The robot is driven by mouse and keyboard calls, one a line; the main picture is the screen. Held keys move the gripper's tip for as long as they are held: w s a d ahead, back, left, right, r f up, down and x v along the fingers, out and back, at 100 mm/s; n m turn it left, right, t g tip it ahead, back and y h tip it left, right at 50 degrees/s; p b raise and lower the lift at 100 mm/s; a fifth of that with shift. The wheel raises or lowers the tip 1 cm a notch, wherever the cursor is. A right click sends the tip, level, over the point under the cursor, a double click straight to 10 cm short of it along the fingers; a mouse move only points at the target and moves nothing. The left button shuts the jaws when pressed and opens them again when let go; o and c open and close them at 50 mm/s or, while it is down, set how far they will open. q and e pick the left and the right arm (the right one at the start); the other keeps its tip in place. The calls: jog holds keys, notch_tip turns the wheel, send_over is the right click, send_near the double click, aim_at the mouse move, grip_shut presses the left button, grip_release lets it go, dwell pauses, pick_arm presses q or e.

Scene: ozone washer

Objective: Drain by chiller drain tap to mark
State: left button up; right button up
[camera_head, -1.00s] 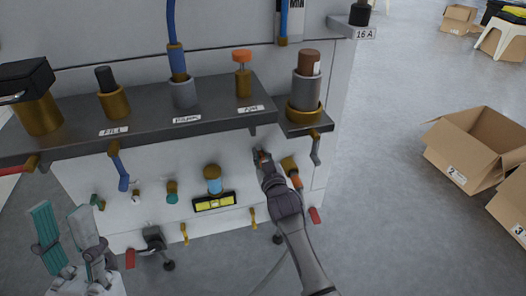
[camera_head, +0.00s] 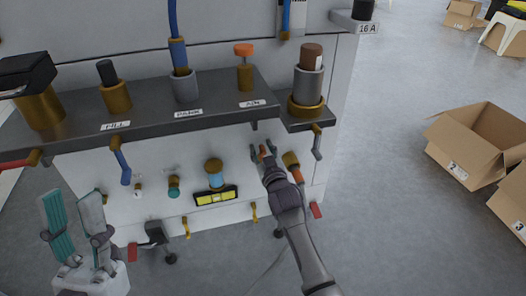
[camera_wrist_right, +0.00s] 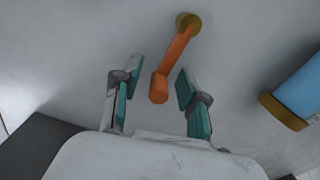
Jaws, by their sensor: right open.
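An orange lever tap (camera_wrist_right: 172,68) on a brass base hangs from the white panel in the right wrist view. I cannot read a label naming it as the chiller drain tap. My right gripper (camera_wrist_right: 158,84) is open, its fingers on either side of the lever's lower end with gaps showing. In the head view, my right gripper (camera_head: 264,151) is below the shelf, with orange between its fingers. A blue gauge with a brass cap (camera_head: 214,172) is to its left; no mark is readable on it. My left gripper (camera_head: 70,205) is open and empty at lower left.
A dark shelf (camera_head: 150,122) with brass fittings overhangs the panel. A blue lever (camera_head: 122,166), a yellow level (camera_head: 216,196) and a brass-orange fitting (camera_head: 292,165) are nearby. Cardboard boxes (camera_head: 474,150) stand right; the floor between is clear.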

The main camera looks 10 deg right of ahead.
jog(key=s, duration=1.2)
jog(key=shift+d, duration=0.2)
